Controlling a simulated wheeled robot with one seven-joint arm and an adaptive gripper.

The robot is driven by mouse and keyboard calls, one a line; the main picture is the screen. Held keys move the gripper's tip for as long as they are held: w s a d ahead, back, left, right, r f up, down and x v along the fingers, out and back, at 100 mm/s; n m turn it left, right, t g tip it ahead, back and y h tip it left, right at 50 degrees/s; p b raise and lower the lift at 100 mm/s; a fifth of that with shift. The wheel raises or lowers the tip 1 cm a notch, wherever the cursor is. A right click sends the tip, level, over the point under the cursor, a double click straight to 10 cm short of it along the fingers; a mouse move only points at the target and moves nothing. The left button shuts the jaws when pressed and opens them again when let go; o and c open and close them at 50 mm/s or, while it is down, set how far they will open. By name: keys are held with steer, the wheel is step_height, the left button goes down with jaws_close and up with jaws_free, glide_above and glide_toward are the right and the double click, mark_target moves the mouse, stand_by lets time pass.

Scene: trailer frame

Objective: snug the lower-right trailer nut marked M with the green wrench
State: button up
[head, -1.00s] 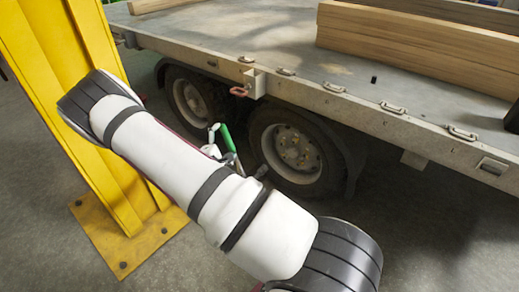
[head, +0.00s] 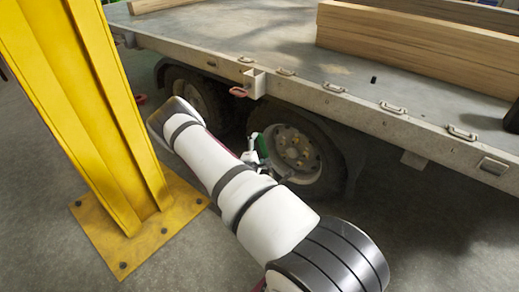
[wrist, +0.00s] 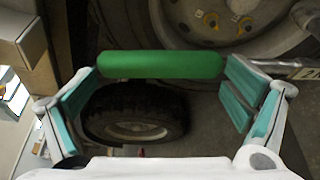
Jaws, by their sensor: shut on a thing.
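The green wrench handle (wrist: 160,65) lies level across the wrist view, between the two teal-padded fingers of my gripper (wrist: 159,72), which is shut on it. A metal shaft runs right from the handle, partly behind the right finger. In the head view the green wrench (head: 262,146) and my gripper (head: 253,156) are in front of the right trailer wheel (head: 296,152). Two nuts with yellow markers (wrist: 211,21) (wrist: 245,24) show on the rim at the top of the wrist view. I cannot read an M on any nut, nor tell whether the wrench head touches one.
A yellow post (head: 95,110) on a bolted base plate (head: 140,245) stands left of my arm. The trailer bed edge (head: 390,118) overhangs the wheels. Wooden beams (head: 420,50) lie on the bed. Another tyre (wrist: 135,115) shows beyond the handle in the wrist view. Floor at right is clear.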

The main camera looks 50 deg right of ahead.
mark_target(265, 145)
steer(key=shift+d+r, duration=0.1)
steer(key=shift+d, duration=0.05)
steer(key=shift+w+d, duration=0.15)
steer(key=shift+d, duration=2)
steer(key=shift+w+d, duration=0.1)
steer(key=shift+d, duration=1.15)
steer(key=o, duration=0.7)
steer(key=shift+c, duration=0.2)
steer(key=c, duration=1.1)
steer(key=shift+o, duration=0.2)
steer(key=s+p, duration=0.1)
steer(key=s+r+m+p, duration=0.1)
steer(key=s, duration=0.1)
steer(key=shift+s+d+t, duration=0.1)
steer(key=shift+s+t, duration=0.05)
steer(key=shift+t, duration=0.15)
